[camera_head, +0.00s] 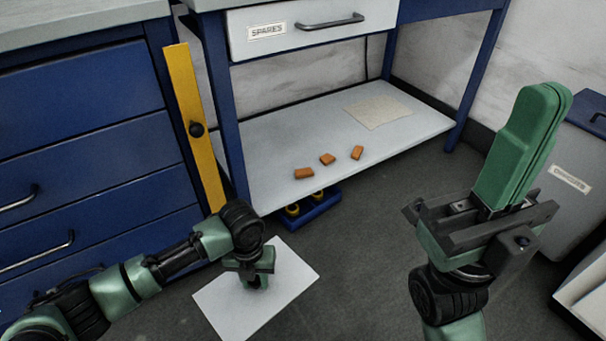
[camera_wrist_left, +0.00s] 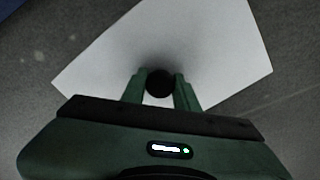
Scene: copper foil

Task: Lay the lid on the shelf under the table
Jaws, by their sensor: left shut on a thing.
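The lid (camera_head: 222,302) is a pale grey rectangular sheet low in front of the table. In the left wrist view the lid (camera_wrist_left: 205,40) has a round black knob (camera_wrist_left: 159,84) between the two green fingers. My left gripper (camera_head: 257,281) is shut on this knob from above. I cannot tell whether the lid touches the floor. The grey shelf (camera_head: 270,145) under the table is beyond the lid, to its upper right. My right gripper (camera_head: 540,100) is raised at the right, fingers pointing up, shut and apparently empty.
Three orange blocks (camera_head: 327,159) lie along the shelf's front left, and a beige mat (camera_head: 378,111) lies at its back right. A blue tray (camera_head: 313,211) sits beneath the shelf. A yellow strip (camera_head: 187,100) stands by the blue drawers (camera_head: 90,155). The shelf's middle is clear.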

